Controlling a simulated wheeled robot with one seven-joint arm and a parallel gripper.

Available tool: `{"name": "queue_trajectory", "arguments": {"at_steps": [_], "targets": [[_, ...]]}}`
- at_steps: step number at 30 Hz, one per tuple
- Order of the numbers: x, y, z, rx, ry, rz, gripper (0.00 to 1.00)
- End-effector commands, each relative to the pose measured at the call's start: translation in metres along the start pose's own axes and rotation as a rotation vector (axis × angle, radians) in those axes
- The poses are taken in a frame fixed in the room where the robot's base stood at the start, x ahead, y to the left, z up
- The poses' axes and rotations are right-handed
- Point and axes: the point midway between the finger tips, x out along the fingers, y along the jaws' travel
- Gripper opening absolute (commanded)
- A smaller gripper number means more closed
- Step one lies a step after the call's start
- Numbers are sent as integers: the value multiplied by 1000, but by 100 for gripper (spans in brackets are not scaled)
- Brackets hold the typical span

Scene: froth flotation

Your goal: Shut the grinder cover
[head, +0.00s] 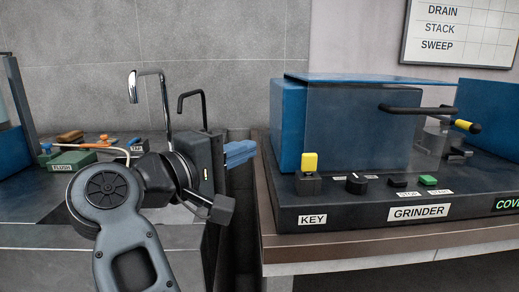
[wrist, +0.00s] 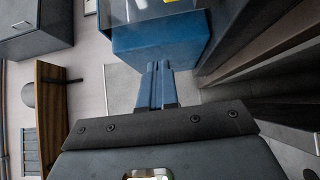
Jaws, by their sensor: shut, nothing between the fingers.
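The grinder is a dark console with a blue housing (head: 290,120) in the right half of the head view. Its cover (head: 335,130) is a clear, smoky panel in front of the housing under a thin top sheet. I cannot tell whether the cover is fully closed. My gripper (head: 240,153) is shut and empty, left of the grinder and apart from it. Its blue fingers (wrist: 155,80) point at a blue box (wrist: 155,42) in the wrist view.
The console carries a yellow-topped key (head: 310,162), a dark knob (head: 356,184) and a green button (head: 428,180). A sink counter with a chrome tap (head: 134,88) and a green block (head: 72,160) stands left. A dark gap separates the counter and grinder bench.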

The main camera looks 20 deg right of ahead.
Motion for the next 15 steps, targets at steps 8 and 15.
{"name": "queue_trajectory", "arguments": {"at_steps": [8, 15], "targets": [[-18, 0, 0, -1, 0, 0, 0], [-17, 32, 5, -118, -16, 147, 0]]}}
